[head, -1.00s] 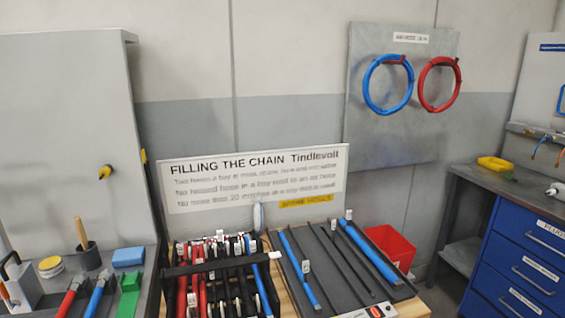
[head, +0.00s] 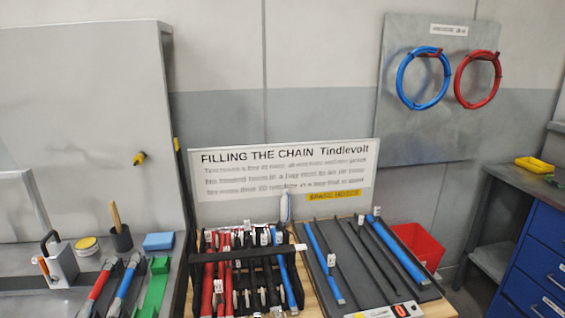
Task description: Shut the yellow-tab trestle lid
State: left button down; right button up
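I cannot pick out with certainty a trestle lid with a yellow tab. A large grey upright panel (head: 85,110) stands at the left. It has a yellow-and-black knob (head: 139,158) on its face and a small yellow strip (head: 177,145) at its right edge. I cannot tell whether this panel is a lid. A black chain tray (head: 203,300) with red, black and blue hoses in its bays sits at the lower middle; no lid shows over it. Neither of my grippers is in view.
A grey bench (head: 60,300) at the left holds tools, a blue block (head: 159,241) and a green holder (head: 154,285). A dark hose board (head: 365,270), a red bin (head: 419,246) and a blue drawer cabinet (head: 535,262) stand to the right. A sign (head: 285,170) rises behind the tray.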

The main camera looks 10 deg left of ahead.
aim_at(179, 153)
jog(key=j, duration=1.7)
jog(key=k+j, duration=0.25)
jog(key=i+l, duration=0.2)
jog(key=i+u, duration=0.05)
